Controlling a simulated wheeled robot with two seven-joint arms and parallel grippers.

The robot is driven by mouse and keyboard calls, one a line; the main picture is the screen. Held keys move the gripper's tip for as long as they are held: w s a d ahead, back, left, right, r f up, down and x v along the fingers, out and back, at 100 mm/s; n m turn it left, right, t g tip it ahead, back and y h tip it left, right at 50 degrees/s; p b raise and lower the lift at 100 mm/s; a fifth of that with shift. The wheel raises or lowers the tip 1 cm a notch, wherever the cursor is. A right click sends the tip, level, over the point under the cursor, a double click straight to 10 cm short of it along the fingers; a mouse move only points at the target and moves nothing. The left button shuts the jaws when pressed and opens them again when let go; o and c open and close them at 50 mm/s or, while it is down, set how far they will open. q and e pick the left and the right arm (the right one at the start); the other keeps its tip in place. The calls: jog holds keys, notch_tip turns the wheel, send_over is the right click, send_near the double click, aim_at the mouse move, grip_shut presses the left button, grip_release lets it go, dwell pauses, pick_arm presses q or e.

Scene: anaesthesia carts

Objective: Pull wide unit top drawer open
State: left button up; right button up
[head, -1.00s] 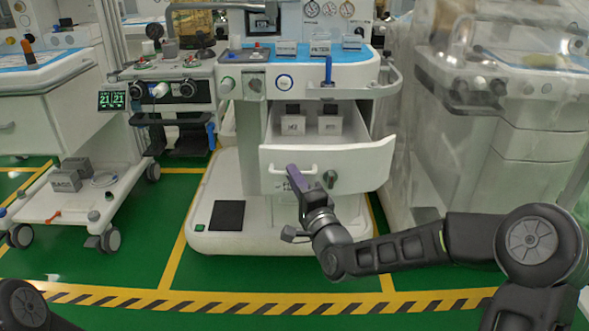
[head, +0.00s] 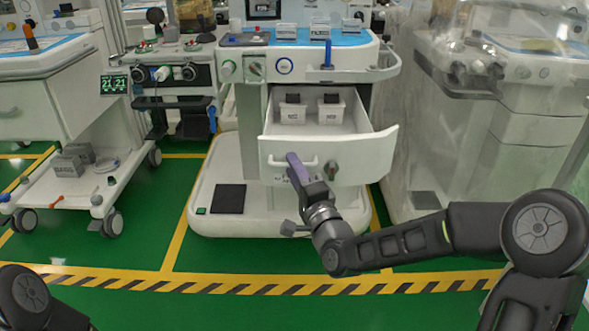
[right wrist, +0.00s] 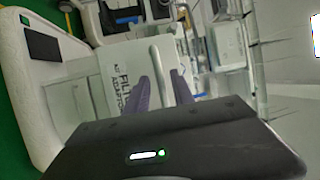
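The wide unit (head: 305,65) stands in the middle of the head view. Its white top drawer (head: 350,155) is pulled well out, showing small white bins inside. My right gripper (head: 292,158) is at the white bar handle (head: 309,162) on the drawer front. In the right wrist view the handle (right wrist: 158,75) lies between the two purple fingers of my right gripper (right wrist: 160,82), which look shut on it; the exact contact is hard to see. My left gripper is out of view; only a part of my left arm shows at the lower left.
Two white bins (head: 293,112) with dark contents sit in the drawer. A narrower cart (head: 65,190) stands left, and a plastic-covered unit (head: 500,130) right. Green floor with a striped line (head: 220,285) lies in front.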

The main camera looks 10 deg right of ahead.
jog(key=shift+s, duration=0.15)
jog(key=p+v, duration=0.1)
jog(key=v, duration=0.6)
jog(key=shift+s+p, duration=0.25)
jog(key=shift+p, duration=0.15)
